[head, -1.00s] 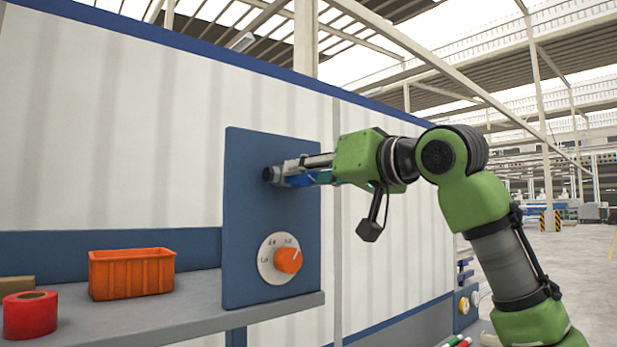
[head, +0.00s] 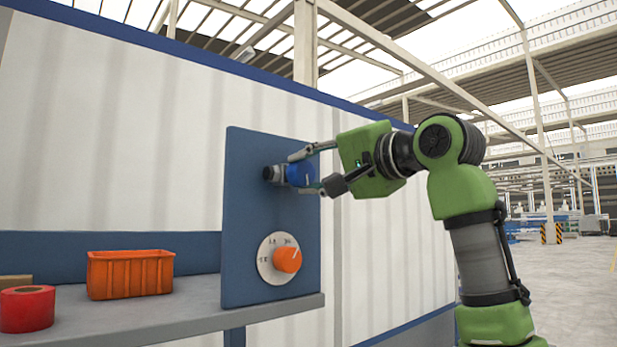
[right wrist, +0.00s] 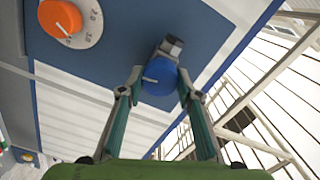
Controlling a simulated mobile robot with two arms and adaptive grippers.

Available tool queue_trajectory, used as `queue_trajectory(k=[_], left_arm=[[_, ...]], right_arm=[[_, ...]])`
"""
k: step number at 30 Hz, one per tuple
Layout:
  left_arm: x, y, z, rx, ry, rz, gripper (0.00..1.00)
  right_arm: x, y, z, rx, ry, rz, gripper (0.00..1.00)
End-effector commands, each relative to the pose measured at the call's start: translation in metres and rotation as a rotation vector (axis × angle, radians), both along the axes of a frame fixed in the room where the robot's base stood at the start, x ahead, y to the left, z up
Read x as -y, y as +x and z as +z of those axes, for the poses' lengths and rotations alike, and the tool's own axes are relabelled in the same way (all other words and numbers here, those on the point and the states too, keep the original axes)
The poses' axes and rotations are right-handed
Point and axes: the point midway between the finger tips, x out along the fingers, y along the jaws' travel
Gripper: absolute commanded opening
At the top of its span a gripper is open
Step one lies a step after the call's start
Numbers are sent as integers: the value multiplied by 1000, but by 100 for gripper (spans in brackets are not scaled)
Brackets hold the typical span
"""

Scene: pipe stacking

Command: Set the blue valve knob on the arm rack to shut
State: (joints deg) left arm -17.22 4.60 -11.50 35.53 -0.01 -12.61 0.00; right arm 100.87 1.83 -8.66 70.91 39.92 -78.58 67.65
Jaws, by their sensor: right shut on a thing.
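The blue valve knob (head: 300,175) sits on a short grey pipe fitting that sticks out of the upper part of a blue panel (head: 250,220). In the right wrist view the round blue knob (right wrist: 162,76) shows a short white mark pointing left. My right gripper (head: 306,172) is shut on the knob, one finger on each side of it; the wrist view shows the same fingers (right wrist: 161,80) flanking it. My left gripper is out of view.
Below the valve, an orange dial (head: 287,260) on a white scale sits on the same panel. An orange bin (head: 131,275) and a red roll (head: 27,310) stand on the grey shelf (head: 190,318) at left. The air right of my arm is clear.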

Motion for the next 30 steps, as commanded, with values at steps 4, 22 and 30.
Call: queue_trajectory(k=[4, 22, 30], left_arm=[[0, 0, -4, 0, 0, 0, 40], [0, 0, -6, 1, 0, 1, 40], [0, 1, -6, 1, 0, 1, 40]], right_arm=[[-1, 0, -1, -46, 62, 2, 11], [0, 1, -1, -98, 134, 0, 11], [0, 0, 0, -98, 133, 0, 49]])
